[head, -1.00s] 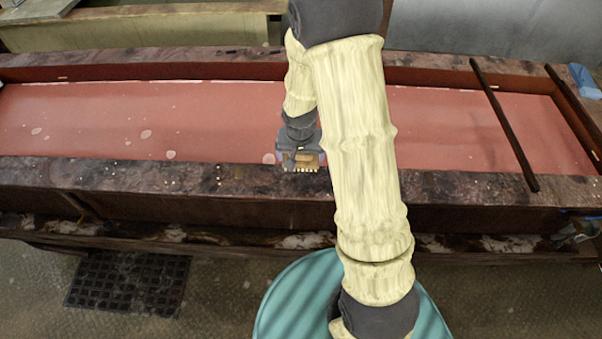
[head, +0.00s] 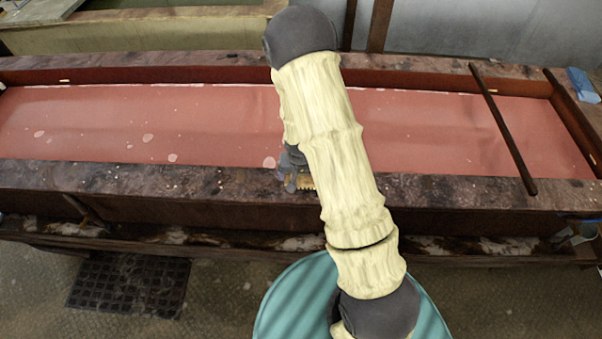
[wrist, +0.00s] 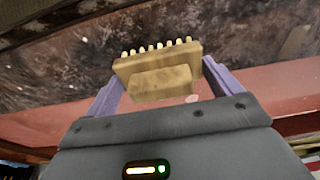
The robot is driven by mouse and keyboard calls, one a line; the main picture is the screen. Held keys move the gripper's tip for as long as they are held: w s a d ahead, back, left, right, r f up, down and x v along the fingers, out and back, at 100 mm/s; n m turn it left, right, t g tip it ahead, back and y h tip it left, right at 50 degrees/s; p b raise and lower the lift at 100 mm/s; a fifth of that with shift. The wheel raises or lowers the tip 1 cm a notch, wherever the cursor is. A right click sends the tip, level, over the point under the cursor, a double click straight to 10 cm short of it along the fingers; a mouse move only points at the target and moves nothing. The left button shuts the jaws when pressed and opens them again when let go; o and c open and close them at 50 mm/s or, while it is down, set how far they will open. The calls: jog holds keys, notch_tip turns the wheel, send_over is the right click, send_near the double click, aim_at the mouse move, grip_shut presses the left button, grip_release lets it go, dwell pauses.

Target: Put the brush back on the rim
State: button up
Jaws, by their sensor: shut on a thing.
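The brush (wrist: 158,72) is a tan wooden block with a row of pale bristle tufts. In the wrist view it sits between the two purple fingers of my gripper (wrist: 160,80), which is shut on it. In the head view my gripper (head: 292,178) is at the near rim (head: 120,180) of the long trough, left of my forearm. Part of the brush (head: 305,185) shows there, and my arm hides the rest. I cannot tell whether the brush touches the rim. The dark, mottled rim (wrist: 60,60) also shows behind the brush in the wrist view.
The trough holds a flat reddish surface (head: 200,120) with pale spots. A dark bar (head: 503,130) lies across its right part. A blue cloth (head: 582,84) is at the far right corner. The near rim left of my gripper is mostly clear, with small pale specks.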

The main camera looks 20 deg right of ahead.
jog(key=shift+f, duration=0.2)
jog(key=shift+f, duration=0.15)
jog(key=o, duration=0.9)
jog(key=shift+s+a+r+b, duration=0.15)
jog(key=shift+s+r+b, duration=0.2)
jog(key=shift+r, duration=1.7)
jog(key=shift+s+a+r+b, duration=0.1)
jog(key=shift+s+r+b, duration=0.25)
jog(key=shift+r, duration=1.65)
jog(key=shift+s+a+r+b, duration=0.2)
jog(key=shift+s+r, duration=0.25)
jog(key=shift+r, duration=1.6)
